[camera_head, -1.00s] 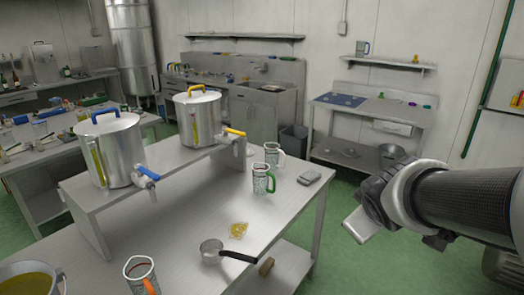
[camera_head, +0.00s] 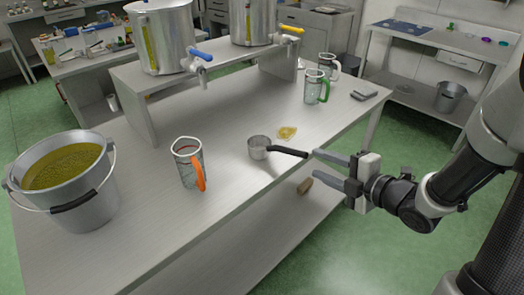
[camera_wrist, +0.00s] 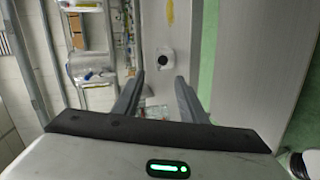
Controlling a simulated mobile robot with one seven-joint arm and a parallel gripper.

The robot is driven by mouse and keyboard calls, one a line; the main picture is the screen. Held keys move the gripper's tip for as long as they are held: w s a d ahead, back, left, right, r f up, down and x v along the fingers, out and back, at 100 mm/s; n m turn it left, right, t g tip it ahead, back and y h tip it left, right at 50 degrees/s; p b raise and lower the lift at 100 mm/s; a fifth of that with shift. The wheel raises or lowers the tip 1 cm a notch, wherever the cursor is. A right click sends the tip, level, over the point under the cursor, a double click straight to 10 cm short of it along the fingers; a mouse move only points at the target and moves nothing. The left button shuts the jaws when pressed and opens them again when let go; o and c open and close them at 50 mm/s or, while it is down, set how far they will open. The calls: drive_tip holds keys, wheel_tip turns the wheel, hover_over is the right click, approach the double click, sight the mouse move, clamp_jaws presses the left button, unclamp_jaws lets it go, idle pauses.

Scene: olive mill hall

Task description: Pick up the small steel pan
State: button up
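The small steel pan (camera_head: 258,148) stands on the steel table near its front edge. Its black handle (camera_head: 290,152) points right, toward my gripper. My gripper (camera_head: 316,167) is open, with its two fingers apart just right of the handle's end. I see nothing held between them. In the wrist view my gripper (camera_wrist: 158,92) also shows spread fingers. A small round dark shape lies ahead of them there; I cannot tell for sure whether it is the pan.
A mug with an orange handle (camera_head: 188,163) and a bucket of yellow-green liquid (camera_head: 104,190) stand left of the pan. A yellow patch (camera_head: 287,132) lies behind it. A green-handled mug (camera_head: 315,88) stands farther back. A brown block (camera_head: 304,186) shows below the table's front edge.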

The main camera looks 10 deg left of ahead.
approach(284, 150)
drive_tip(key=x, duration=0.5)
drive_tip(key=shift+w+d+f+b, duration=0.1)
drive_tip(key=shift+w+d+b, duration=0.2)
drive_tip(key=shift+b, duration=0.1)
drive_tip(key=shift+x, duration=2.85)
drive_tip(key=shift+s+f, duration=0.15)
clamp_jaws()
